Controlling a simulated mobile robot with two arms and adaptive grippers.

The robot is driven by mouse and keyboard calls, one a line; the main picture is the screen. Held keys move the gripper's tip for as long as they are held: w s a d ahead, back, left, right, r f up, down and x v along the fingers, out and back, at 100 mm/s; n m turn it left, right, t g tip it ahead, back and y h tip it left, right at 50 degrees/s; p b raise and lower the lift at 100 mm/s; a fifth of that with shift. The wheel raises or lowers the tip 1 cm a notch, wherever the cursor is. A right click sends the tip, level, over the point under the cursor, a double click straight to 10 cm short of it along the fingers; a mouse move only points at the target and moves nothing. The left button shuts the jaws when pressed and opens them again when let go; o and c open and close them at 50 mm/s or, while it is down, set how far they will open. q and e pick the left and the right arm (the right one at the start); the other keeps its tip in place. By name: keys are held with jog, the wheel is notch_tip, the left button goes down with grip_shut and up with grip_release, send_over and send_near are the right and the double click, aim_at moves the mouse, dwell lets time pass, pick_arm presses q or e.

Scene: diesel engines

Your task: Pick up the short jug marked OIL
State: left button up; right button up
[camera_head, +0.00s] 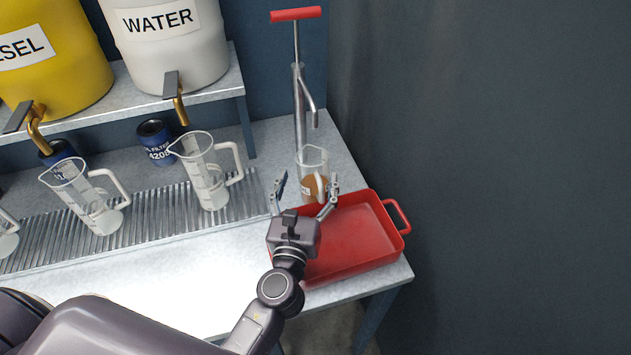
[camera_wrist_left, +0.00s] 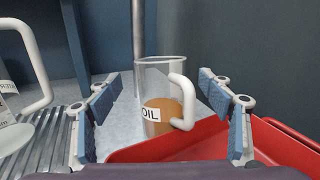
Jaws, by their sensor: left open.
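The short clear jug marked OIL (camera_head: 312,172) stands on the grey bench under the hand pump's spout, with brown liquid in its lower part. In the left wrist view the OIL jug (camera_wrist_left: 160,95) is upright, with its label facing me and its white handle on the right. My left gripper (camera_head: 305,190) is open just in front of the jug. In the left wrist view its two blue-padded fingers (camera_wrist_left: 170,110) stand apart to either side of the jug, which is still beyond them. My right gripper is not in view.
A red tray (camera_head: 385,250) lies at the bench's right front, beside the gripper. The hand pump (camera_head: 299,100) stands behind the jug. Tall clear jugs (camera_head: 208,180) stand on a ribbed drain strip to the left. WATER (camera_head: 170,45) and DIESEL (camera_head: 55,60) tanks sit on a shelf.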

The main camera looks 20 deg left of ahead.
aim_at(310, 170)
pick_arm(q)
jog(key=w, duration=0.1)
jog(key=w+p, duration=0.1)
jog(key=w+r, duration=0.1)
jog(key=w, duration=0.1)
jog(key=shift+a, duration=0.25)
jog(key=shift+w+f, duration=0.15)
jog(key=shift+w, duration=0.45)
jog(key=shift+s, duration=0.1)
jog(key=shift+c, duration=0.6)
jog(key=c, duration=1.8)
